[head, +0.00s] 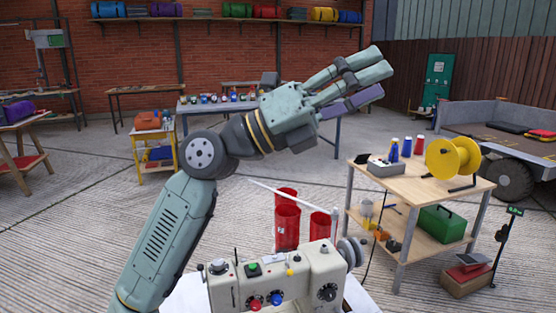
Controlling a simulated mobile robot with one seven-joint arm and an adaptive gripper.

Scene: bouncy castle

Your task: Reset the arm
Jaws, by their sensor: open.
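My arm rises from the lower left of the head view and bends to the right at a dark joint. My gripper (362,78) is raised in the upper middle, pointing up and to the right. Its fingers are spread apart and hold nothing. Nothing touches the gripper; it hangs in front of the brick wall and fence, well above the floor.
A cream machine (282,283) with knobs stands close at the bottom, with red cylinders (287,225) behind it. A wooden workbench (452,183) with a yellow reel (453,157) stands at right. A yellow-framed cart (152,137) stands at left. Open concrete floor lies left of my arm.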

